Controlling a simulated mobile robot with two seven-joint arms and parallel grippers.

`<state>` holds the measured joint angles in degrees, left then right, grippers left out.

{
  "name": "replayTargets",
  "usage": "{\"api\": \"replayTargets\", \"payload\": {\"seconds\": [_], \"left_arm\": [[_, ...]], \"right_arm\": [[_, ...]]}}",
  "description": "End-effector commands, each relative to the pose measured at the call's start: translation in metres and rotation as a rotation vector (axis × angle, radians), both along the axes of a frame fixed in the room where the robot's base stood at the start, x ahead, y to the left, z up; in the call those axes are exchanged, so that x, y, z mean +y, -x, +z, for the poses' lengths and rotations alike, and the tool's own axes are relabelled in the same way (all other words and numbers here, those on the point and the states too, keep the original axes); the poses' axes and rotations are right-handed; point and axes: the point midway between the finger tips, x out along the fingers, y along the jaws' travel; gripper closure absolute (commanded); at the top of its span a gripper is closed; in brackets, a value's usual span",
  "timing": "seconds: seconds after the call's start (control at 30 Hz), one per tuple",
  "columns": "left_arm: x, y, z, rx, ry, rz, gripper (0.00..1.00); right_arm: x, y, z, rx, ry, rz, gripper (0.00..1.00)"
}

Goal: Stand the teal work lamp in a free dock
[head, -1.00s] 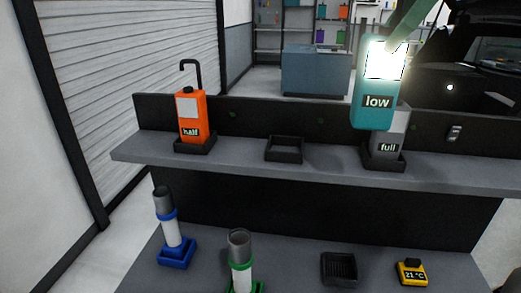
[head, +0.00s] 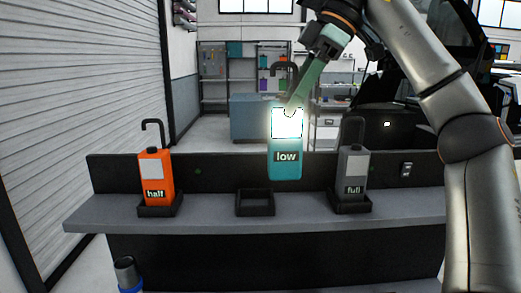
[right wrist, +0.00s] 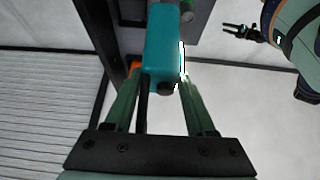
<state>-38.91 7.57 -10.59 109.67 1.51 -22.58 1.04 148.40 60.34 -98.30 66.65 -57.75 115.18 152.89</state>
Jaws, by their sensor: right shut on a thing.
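The teal work lamp (head: 285,165), labelled "low" and with a bright lit panel, hangs upright from my right gripper (head: 291,108). The gripper is shut on its upper part. The lamp is above and slightly right of the empty middle dock (head: 255,209), apart from it. The lamp (right wrist: 164,45) also shows between the fingers in the right wrist view. An orange lamp (head: 157,172), labelled "half", and a grey lamp (head: 353,168), labelled "full", stand in the left and right docks. A small dark part at the upper right of the right wrist view looks like my left gripper (right wrist: 240,33); its jaws are unclear.
The docks stand on a grey shelf (head: 215,217) with a dark back panel (head: 222,172) behind them. A blue-rimmed tube (head: 127,272) stands below at the lower left. The shelf is clear between the docks. A shutter wall (head: 80,90) is on the left.

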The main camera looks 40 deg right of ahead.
Motion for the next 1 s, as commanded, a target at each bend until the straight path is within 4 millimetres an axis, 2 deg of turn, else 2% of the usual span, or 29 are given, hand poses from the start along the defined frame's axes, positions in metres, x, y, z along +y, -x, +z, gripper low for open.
{"api": "replayTargets", "payload": {"seconds": [0.3, 0.7, 1.0], "left_arm": [[0.000, 0.000, 0.000, 0.000, 0.001, 0.001, 0.50], [0.000, 0.000, 0.000, 0.000, 0.001, 0.001, 0.50], [0.000, 0.000, 0.000, 0.000, 0.001, 0.001, 0.50]], "right_arm": [[-0.004, -0.044, -0.022, 0.003, -0.003, 0.002, 1.00], [-0.009, -0.077, -0.063, 0.001, -0.002, 0.003, 1.00], [-0.010, -0.088, -0.076, -0.001, 0.000, 0.002, 1.00]]}}
